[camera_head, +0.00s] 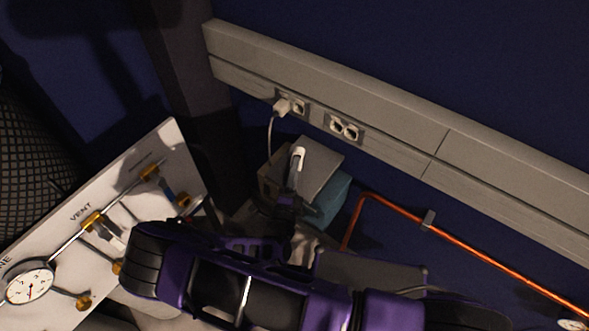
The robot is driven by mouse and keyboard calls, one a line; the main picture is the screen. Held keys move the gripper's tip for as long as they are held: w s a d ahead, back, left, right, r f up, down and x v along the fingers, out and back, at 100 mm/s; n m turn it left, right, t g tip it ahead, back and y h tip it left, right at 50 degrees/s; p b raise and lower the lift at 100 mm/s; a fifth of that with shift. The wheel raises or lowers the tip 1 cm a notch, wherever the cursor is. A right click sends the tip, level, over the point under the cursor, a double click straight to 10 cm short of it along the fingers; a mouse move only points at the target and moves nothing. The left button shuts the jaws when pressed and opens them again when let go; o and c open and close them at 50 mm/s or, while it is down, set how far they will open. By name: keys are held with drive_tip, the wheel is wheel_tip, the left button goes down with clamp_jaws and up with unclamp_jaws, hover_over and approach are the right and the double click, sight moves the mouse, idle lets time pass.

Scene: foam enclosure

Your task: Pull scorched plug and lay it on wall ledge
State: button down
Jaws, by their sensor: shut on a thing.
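A pale plug (283,107) sits in the left socket pair on the wall, and its cord hangs down from it. I cannot make out scorch marks on it. A long beige wall trunking (390,110) carries the sockets, and its upper edge forms a narrow ledge. My gripper (296,164) is below and apart from the socketed plug, over a grey-topped box. It is shut on a small pale piece (298,154), which is too small to identify surely. My purple arm hides the area below.
A second socket pair (344,128) is right of the plug. The grey-topped box (322,163) stands under the sockets. An orange pipe (480,260) runs along the wall at right. A white panel (150,185) with valves and a gauge (30,282) is at left, beside a dark post (185,70).

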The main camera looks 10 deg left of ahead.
drive_tip(key=shift+c, duration=2.1)
unclamp_jaws()
drive_tip(key=s+f, duration=0.2)
drive_tip(key=s, duration=1.5)
drive_tip(key=shift+s, duration=0.15)
